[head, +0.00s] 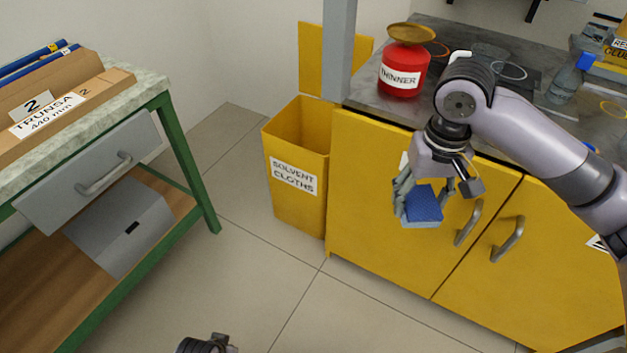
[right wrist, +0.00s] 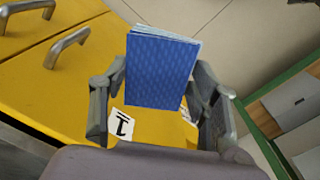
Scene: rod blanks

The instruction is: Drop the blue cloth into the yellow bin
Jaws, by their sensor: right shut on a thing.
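My right gripper (head: 424,203) is shut on the blue cloth (head: 423,206), a folded pad. It holds the cloth in the air in front of the yellow cabinet doors. In the right wrist view the cloth (right wrist: 160,72) sits between the fingers of the gripper (right wrist: 158,90). The yellow bin (head: 296,172), labelled SOLVENT CLOTHS, stands on the floor at the left end of the cabinet, left of the gripper. Its lid is up and its top is open. Part of my left gripper (head: 208,346) shows at the bottom edge; its fingertips are hard to make out.
The yellow cabinet (head: 375,200) has metal handles on its front. On its top stand a red THINNER can (head: 403,72) and a spray bottle (head: 566,82). A grey post (head: 339,50) rises beside the bin. A green-framed bench (head: 185,160) is at left. The floor (head: 290,295) between is clear.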

